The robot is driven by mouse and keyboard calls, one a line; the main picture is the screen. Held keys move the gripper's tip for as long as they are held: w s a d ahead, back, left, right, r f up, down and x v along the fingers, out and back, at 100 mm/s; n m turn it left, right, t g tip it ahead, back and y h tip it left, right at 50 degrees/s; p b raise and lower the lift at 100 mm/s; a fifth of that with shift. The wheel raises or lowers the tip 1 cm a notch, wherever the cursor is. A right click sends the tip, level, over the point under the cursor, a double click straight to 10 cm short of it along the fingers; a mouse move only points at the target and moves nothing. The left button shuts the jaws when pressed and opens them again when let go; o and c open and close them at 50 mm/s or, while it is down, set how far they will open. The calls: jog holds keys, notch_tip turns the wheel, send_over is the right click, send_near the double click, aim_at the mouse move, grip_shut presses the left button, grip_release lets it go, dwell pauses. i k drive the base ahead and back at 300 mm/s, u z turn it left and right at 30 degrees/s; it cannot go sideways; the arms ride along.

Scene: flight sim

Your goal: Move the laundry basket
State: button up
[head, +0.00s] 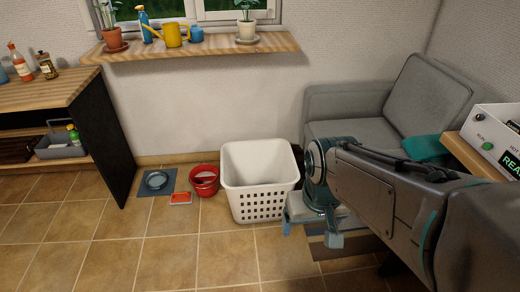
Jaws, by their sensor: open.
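The white laundry basket (258,205) stands upright on the tiled floor against the back wall, in the middle of the head view. It has square holes in its lower wall, and no contents show inside. My gripper (311,233) is just right of the basket, pointing down, with its fingers apart and nothing seen between them. I cannot tell whether it touches the basket's right side. My arm comes in from the right and hides part of the floor and sofa.
Left of the basket are a red bucket (205,181), an orange-red item (181,198) and a blue mat (145,186) with a bowl. A grey sofa (345,104) stands behind my arm. A windowsill (205,47) with plants is above. The front floor is clear.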

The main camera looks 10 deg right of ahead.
aim_at(245, 166)
jog(key=u, duration=0.35)
jog(key=k, duration=0.45)
jog(key=u, duration=1.05)
jog(key=k, duration=0.9)
jog(key=u, duration=0.6)
jog(key=i, duration=1.2)
jog(key=z, duration=0.6)
jog(key=i, duration=1.55)
jog(key=z, duration=1.8)
jog(key=i, duration=0.85)
jog(key=z, duration=0.8)
